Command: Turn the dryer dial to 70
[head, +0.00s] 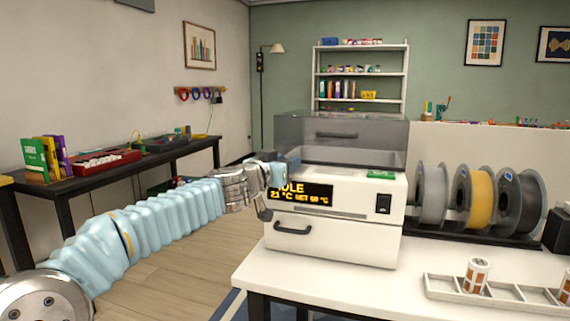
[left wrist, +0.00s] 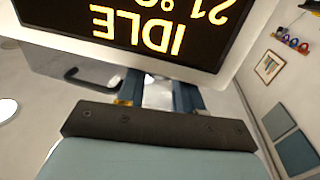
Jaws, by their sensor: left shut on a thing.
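The dryer (head: 335,243) is a white box with a smoky clear lid, standing on the white table. Its dark display (head: 303,192) shows IDLE and 21 °C in yellow; the SET figure is too small to read surely. The display also shows upside down in the left wrist view (left wrist: 130,25). My left gripper (head: 274,174) is at the left edge of the dryer's front, beside the display. In the left wrist view its two blue fingers (left wrist: 157,97) are shut on a pale thing between them, seemingly the dial, mostly hidden. My right gripper is not in view.
A drawer handle (head: 293,229) juts out below the display. A black switch (head: 383,204) is at the front right. Filament spools (head: 473,195) stand right of the dryer, and a compartment tray (head: 445,288) lies in front of them. A dark bench (head: 140,160) stands at left.

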